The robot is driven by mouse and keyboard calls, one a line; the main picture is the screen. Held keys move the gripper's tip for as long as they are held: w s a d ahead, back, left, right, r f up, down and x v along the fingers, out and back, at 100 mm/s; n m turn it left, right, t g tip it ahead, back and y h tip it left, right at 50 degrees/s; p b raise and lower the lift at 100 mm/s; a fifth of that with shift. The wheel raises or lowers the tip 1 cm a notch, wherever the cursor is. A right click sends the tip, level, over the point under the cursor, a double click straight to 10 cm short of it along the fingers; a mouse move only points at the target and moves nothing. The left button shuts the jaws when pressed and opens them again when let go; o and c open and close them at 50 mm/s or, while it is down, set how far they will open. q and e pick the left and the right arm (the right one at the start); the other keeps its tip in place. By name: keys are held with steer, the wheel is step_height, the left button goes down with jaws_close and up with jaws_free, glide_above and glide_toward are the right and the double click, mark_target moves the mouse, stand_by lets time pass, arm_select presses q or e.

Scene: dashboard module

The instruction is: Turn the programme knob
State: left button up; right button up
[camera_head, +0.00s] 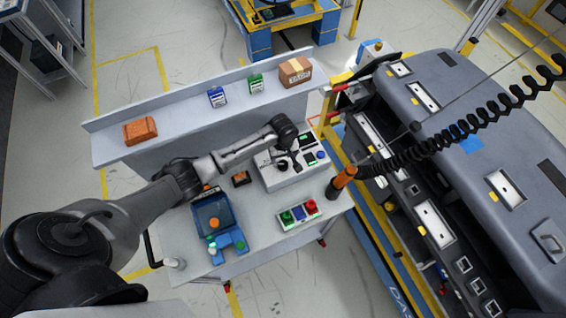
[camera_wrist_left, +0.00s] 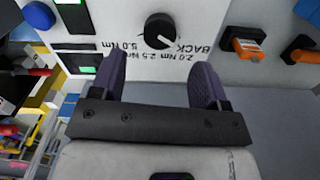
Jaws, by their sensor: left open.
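The programme knob (camera_wrist_left: 160,30) is a round black knob with a white pointer line on a white panel, in the left wrist view. Printed torque marks and the word BACK surround it. My left gripper (camera_wrist_left: 158,82) is open, with its two purple-grey fingers on either side below the knob in that view; the knob is beyond the fingertips and nothing is between them. In the head view my left arm reaches over the white control box (camera_head: 270,178), and my left gripper (camera_head: 288,147) hides part of its face there. My right gripper is not in view.
A blue button (camera_wrist_left: 40,15) and orange-and-black connectors (camera_wrist_left: 246,48) flank the knob. On the bench stand a blue case (camera_head: 213,214) and a button box (camera_head: 298,215). A shelf (camera_head: 180,103) runs behind. A coiled black cable (camera_head: 460,130) hangs at right before the dashboard.

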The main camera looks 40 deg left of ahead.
mark_target(283, 164)
arm_select(q)
step_height(283, 164, down, 6)
steer(key=shift+r, duration=0.2)
steer(key=shift+f, duration=0.35)
steer(key=shift+c, duration=0.2)
steer(key=c, duration=0.9)
